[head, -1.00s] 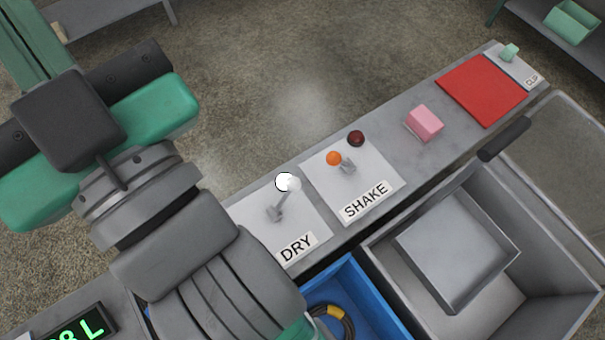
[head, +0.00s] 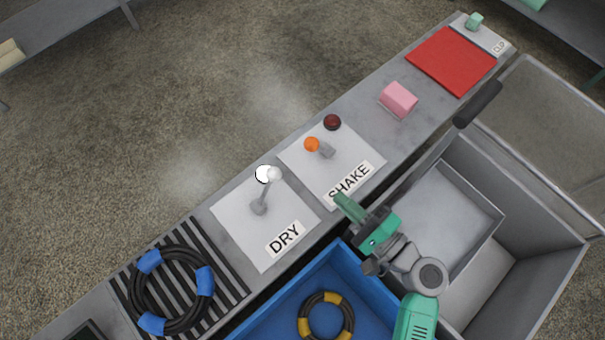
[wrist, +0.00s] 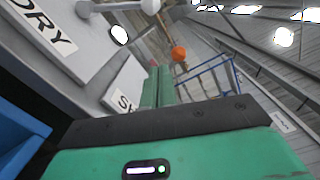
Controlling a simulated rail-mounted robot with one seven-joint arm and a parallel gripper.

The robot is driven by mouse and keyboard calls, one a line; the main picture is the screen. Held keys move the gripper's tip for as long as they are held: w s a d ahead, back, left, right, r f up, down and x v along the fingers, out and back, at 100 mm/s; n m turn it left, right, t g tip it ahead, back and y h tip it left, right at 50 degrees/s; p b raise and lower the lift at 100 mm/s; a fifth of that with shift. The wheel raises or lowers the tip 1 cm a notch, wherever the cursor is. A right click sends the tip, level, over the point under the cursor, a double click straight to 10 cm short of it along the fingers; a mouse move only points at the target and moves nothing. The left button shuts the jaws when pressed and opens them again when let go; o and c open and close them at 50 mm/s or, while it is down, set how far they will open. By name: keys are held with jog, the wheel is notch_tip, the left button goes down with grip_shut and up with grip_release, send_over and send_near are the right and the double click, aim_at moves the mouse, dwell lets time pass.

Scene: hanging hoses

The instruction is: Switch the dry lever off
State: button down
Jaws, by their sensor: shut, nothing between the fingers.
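The dry lever (head: 264,190) stands on a white plate marked DRY (head: 285,238). My gripper (head: 347,205) is green, to the right of the dry plate, near the lower edge of the SHAKE plate. Its fingers (wrist: 158,80) are together with nothing between them, apart from the lever.
The shake lever with an orange ball (head: 312,144) and a dark red button (head: 332,122) stand right of the dry lever. A coiled black hose (head: 205,282) lies on the slats at left. A blue bin (head: 262,327) and a grey tub (head: 553,238) are in front.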

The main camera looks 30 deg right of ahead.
aim_at(266, 190)
jog(key=shift+w, duration=0.1)
jog(key=b+x, duration=0.2)
jog(key=x, duration=0.8)
jog(key=shift+w, duration=0.15)
jog(key=a, duration=0.2)
jog(key=a+r, duration=0.1)
jog(key=shift+a+r, duration=0.2)
jog(key=shift+a, duration=0.2)
